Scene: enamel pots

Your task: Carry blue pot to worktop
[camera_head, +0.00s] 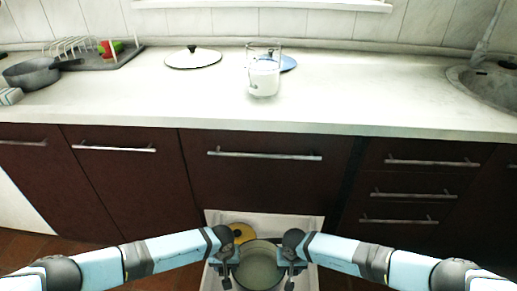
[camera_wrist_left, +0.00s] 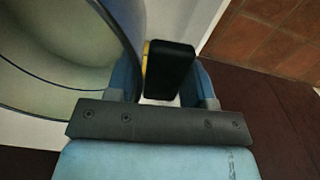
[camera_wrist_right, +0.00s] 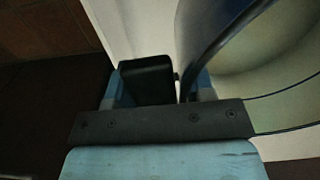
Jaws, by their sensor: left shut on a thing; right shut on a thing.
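The blue pot (camera_head: 261,270) is at the bottom centre of the head view, over the open white drawer; its pale inside faces up. Whether it rests on the drawer floor or hangs above it, I cannot tell. My left gripper (camera_head: 227,272) is shut on its left black handle (camera_wrist_left: 170,72). My right gripper (camera_head: 291,272) is shut on its right black handle (camera_wrist_right: 147,80). Both wrist views show the pot wall beside the jaws, in the left view (camera_wrist_left: 62,65) and in the right view (camera_wrist_right: 275,55). The worktop (camera_head: 150,95) is the pale counter above the drawers.
A yellow item (camera_head: 243,233) lies in the drawer (camera_head: 305,222) behind the pot. On the worktop are a grey pan (camera_head: 32,74), a dish rack (camera_head: 75,46), a white lid (camera_head: 193,58), a glass jug (camera_head: 263,78) and a blue lid (camera_head: 287,63). Bare worktop lies right of the jug, before the sink (camera_head: 495,85).

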